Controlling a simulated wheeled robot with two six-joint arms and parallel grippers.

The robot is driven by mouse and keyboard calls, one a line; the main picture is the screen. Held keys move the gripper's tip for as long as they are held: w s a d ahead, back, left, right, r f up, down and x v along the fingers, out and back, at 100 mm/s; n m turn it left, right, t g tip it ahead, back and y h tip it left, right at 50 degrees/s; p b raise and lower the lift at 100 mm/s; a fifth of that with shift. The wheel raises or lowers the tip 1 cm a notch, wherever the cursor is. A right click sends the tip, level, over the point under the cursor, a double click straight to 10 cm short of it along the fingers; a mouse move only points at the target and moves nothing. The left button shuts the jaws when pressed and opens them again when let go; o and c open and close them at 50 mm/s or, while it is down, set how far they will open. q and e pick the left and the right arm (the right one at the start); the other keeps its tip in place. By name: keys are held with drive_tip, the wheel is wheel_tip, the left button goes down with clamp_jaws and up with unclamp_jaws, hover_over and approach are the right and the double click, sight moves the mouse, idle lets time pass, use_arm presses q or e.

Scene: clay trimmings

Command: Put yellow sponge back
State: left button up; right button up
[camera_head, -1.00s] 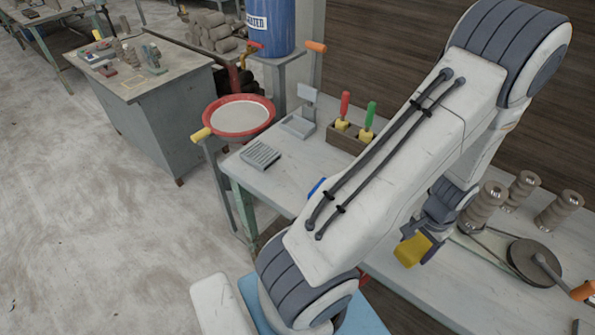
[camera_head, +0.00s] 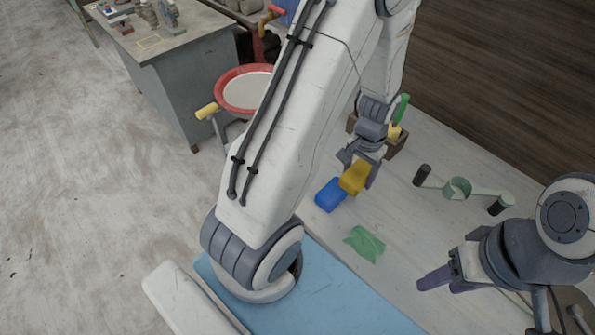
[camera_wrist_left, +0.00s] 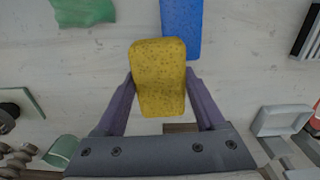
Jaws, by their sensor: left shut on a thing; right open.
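The yellow sponge (camera_head: 355,178) is between the fingers of my left gripper (camera_head: 358,172), which is shut on it. It also shows in the left wrist view (camera_wrist_left: 158,75), where the purple fingers of my left gripper (camera_wrist_left: 160,95) press on its two sides. A blue sponge (camera_head: 330,195) lies on the white table (camera_head: 415,140) beside it. In the left wrist view the blue sponge (camera_wrist_left: 181,25) is partly behind the yellow one. I cannot tell how high the yellow sponge is above the table. My right gripper (camera_head: 447,282) is open and empty at the lower right.
A green cloth (camera_head: 366,243) lies near the blue sponge. A pale green tool with black handles (camera_head: 458,188) lies to the right. A wooden box (camera_head: 398,143) with tools stands behind my left gripper. A red-rimmed basin (camera_head: 245,88) is left of my left arm.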

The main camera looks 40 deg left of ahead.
use_arm(q)
drive_tip(key=s+a+r+b, duration=0.2)
drive_tip(key=a+r+b, duration=0.2)
drive_tip(key=a+f, duration=0.2)
drive_tip(key=a, duration=0.1)
drive_tip(key=a+f+p, duration=0.1)
drive_tip(key=a+f, duration=0.1)
drive_tip(key=a, duration=0.2)
drive_tip(key=s+a+f+p, duration=0.1)
drive_tip(key=a+f, duration=0.1)
drive_tip(key=a, duration=0.2)
drive_tip(key=shift+f, duration=0.2)
drive_tip(key=shift+a+f+m, duration=0.2)
drive_tip(key=shift+a+m, duration=0.05)
drive_tip(key=shift+m, duration=0.05)
drive_tip(key=shift+f, duration=0.3)
wheel_tip(320, 180, down, 3)
drive_tip(key=shift+f+p, duration=0.1)
drive_tip(key=shift+p, duration=0.45)
drive_tip(key=shift+f, duration=0.15)
use_arm(e)
wheel_tip(320, 180, down, 2)
drive_tip(key=shift+f, duration=0.25)
use_arm(q)
drive_tip(key=shift+f, duration=0.1)
